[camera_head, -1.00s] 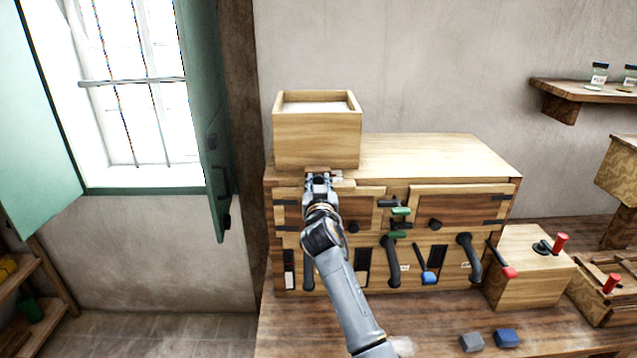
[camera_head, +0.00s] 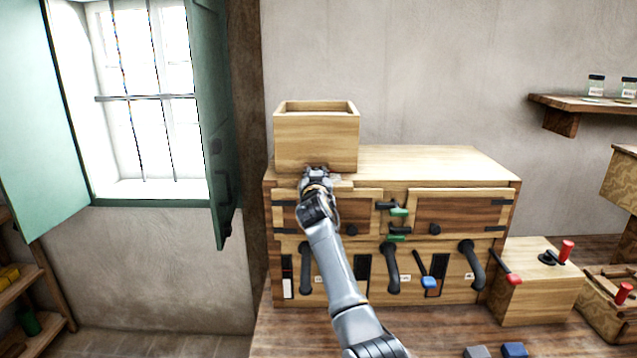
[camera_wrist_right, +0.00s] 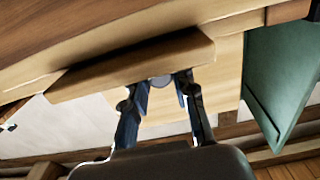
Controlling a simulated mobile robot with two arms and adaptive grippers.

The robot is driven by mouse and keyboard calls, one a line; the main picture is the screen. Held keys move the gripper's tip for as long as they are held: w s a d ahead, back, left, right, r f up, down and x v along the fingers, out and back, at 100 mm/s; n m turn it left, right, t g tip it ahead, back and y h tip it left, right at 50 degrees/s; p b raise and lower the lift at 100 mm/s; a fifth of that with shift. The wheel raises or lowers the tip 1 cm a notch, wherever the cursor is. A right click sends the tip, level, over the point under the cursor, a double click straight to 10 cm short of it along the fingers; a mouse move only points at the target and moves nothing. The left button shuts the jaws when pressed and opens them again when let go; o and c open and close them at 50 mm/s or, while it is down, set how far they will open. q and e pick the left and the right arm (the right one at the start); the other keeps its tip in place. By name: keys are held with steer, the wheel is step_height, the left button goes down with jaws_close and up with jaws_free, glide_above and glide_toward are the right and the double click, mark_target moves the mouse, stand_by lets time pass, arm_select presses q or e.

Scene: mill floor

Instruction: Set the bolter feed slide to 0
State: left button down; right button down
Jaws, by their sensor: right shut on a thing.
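The bolter is a wooden cabinet (camera_head: 440,165) with a wooden hopper box (camera_head: 316,142) on its top left. My right gripper (camera_head: 317,175) is at the cabinet's upper front edge, just below the hopper, and hides most of the slide there. In the right wrist view, the slide's wooden front bar (camera_wrist_right: 130,66) spans the picture with a small grey round knob (camera_wrist_right: 160,81) on it. My right gripper (camera_wrist_right: 163,82) is shut on this knob. A scale or the slide's setting cannot be read. My left gripper is not in view.
Below are wooden doors with dark latches, green-handled levers (camera_head: 399,212), curved black pipes (camera_head: 389,268) and a blue-handled lever (camera_head: 428,282). Red-handled boxes (camera_head: 540,280) stand at right. A green shutter (camera_head: 210,120) is left of the cabinet. Small blocks (camera_head: 514,350) lie in front.

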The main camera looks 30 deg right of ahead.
steer(key=shift+r, duration=0.2)
steer(key=c, duration=1.2)
jaws_free()
steer(key=shift+o, duration=0.6)
steer(key=shift+w+d+f, duration=0.15)
steer(key=shift+w+f, duration=0.1)
steer(key=shift+w, duration=0.05)
steer(key=shift+s+r, duration=0.1)
steer(key=shift+s, duration=0.1)
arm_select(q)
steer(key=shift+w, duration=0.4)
arm_select(e)
steer(key=v, duration=1.1)
steer(key=shift+s+a, duration=0.25)
steer(key=shift+a, duration=0.1)
